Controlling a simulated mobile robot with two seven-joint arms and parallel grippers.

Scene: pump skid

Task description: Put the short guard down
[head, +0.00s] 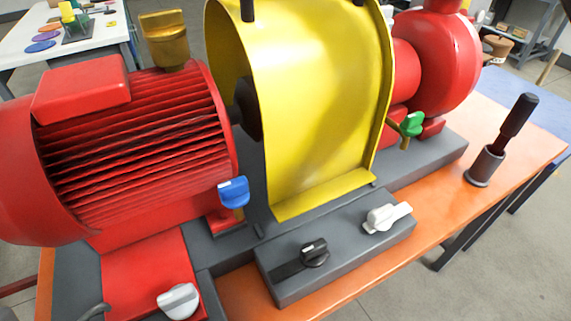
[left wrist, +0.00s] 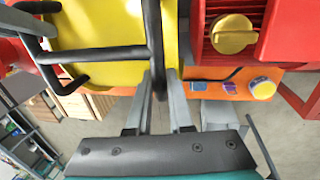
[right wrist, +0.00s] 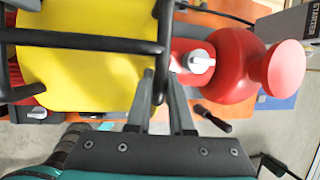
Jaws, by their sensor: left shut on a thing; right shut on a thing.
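The short guard (head: 315,100) is a curved yellow cover with a flange along its lower edge, upright between the red motor and the red pump. Its flange is close to the grey base; I cannot tell whether it touches. In the left wrist view the yellow guard (left wrist: 100,30) has black bar handles, and my left gripper (left wrist: 161,82) is shut on one bar. In the right wrist view the guard (right wrist: 75,65) shows too, and my right gripper (right wrist: 161,85) is shut on another bar. The head view shows neither gripper. The dark coupling (head: 246,108) is partly hidden behind the guard.
The red motor (head: 135,150) stands left of the guard, the red pump (head: 435,60) right. A grey box with knobs (head: 335,245) sits in front. A green-handled valve (head: 411,124) is close to the guard's right edge. A black-handled tool stands in a cup (head: 484,166).

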